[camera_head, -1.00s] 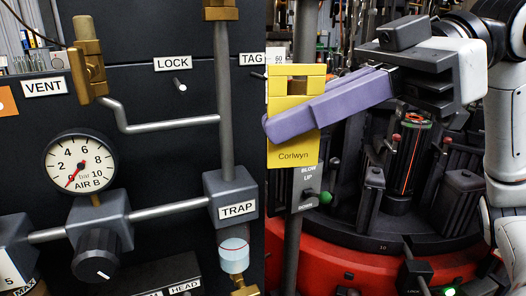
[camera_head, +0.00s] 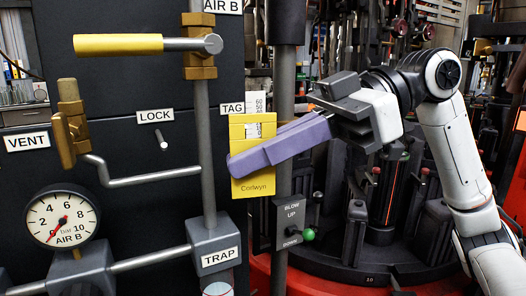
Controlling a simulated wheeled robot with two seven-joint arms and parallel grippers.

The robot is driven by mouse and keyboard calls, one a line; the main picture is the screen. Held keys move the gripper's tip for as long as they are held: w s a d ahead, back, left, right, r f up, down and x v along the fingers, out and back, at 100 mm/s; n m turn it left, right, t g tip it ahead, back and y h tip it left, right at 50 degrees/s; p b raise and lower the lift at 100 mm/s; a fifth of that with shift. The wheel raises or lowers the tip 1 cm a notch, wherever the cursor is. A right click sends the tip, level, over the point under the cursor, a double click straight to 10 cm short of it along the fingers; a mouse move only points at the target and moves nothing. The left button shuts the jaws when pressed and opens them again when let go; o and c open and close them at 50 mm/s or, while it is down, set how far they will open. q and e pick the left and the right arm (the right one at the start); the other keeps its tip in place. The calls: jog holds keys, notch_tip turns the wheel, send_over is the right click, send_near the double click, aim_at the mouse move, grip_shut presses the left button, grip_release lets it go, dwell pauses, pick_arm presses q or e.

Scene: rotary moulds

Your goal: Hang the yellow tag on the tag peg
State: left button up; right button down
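The yellow tag (camera_head: 254,186), with "Corlwyn" written on it, stands upright near the right edge of the dark panel. Its upper part has a window, with white showing through. My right gripper (camera_head: 266,152) reaches in from the right. Its purple fingers lie across the tag's middle, shut on it. The TAG label (camera_head: 232,108) is just above and left of the tag's top edge. The tag peg is not visible now; the tag covers the spot below the label. I cannot tell whether the tag touches the peg. My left gripper is not in view.
The LOCK peg (camera_head: 161,139), a bent pipe (camera_head: 150,178) and a yellow-handled lever (camera_head: 120,44) are on the panel to the left. Dark moulds stand behind on the red rotary base.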

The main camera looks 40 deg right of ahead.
jog(key=w, duration=0.1)
jog(key=w+p, duration=0.1)
jog(key=w+d, duration=0.1)
jog(key=shift+w+f, duration=0.25)
jog(key=shift+w, duration=0.15)
jog(key=shift+w+f+p, duration=0.1)
jog(key=shift+w+p, duration=0.15)
jog(key=shift+p, duration=0.05)
dwell(0.5)
jog(key=c, duration=1.9)
grip_release()
jog(key=shift+s, duration=0.1)
jog(key=shift+d, duration=0.1)
